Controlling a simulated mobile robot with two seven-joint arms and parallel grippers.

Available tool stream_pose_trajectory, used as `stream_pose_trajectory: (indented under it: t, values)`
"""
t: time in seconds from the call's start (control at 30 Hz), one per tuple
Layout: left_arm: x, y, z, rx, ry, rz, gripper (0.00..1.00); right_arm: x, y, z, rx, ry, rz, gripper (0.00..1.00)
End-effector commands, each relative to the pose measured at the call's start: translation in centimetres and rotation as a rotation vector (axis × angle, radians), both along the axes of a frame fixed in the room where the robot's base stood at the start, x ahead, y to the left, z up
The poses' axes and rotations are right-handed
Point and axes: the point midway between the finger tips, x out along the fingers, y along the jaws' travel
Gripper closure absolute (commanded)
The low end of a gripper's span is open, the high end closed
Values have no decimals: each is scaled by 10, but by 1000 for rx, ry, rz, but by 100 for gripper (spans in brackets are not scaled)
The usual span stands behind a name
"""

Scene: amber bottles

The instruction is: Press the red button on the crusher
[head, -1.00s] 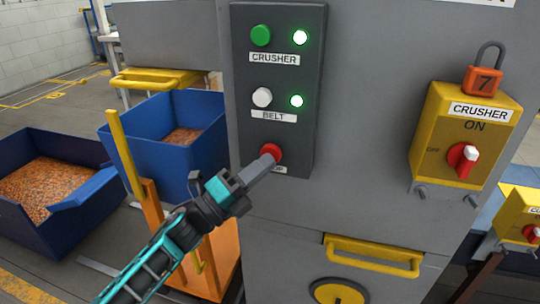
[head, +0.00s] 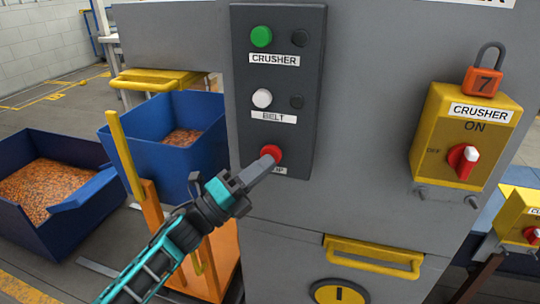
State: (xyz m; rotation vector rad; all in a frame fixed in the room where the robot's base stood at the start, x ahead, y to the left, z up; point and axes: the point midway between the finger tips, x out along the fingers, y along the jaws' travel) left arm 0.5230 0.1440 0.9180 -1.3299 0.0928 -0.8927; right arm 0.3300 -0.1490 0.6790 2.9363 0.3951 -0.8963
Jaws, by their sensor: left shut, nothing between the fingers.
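The crusher's dark control panel (head: 310,130) is on the grey machine front. It carries a green button (head: 261,36) by the CRUSHER label, a white button (head: 262,98) by the BELT label, and a red button (head: 272,152) at the bottom. The two indicator lamps (head: 299,38) beside the upper buttons are dark. My left gripper (head: 268,164) is shut and empty, its tips at the red button's lower edge, apparently touching it. The gripper partly hides the label under the red button. My right gripper is not in view.
A yellow CRUSHER switch box (head: 432,125) with a red knob and an orange padlock (head: 482,80) is to the right. A yellow handle (head: 372,258) juts out below. Blue bins (head: 150,140) with brown granules stand at the left, beside an orange cart (head: 222,262).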

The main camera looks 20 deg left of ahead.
Motion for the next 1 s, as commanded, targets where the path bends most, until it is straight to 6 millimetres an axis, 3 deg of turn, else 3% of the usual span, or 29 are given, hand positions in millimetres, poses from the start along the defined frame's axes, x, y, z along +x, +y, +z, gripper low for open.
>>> stream_pose_trajectory:
  t: [0.2,0.57,1.0]
  values:
    - [-11,1,1,2,0,0,100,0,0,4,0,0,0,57]
    - [-14,1,0,1,1,-1,100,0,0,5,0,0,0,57]
    - [-55,2,0,1,2,1,100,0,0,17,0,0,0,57]
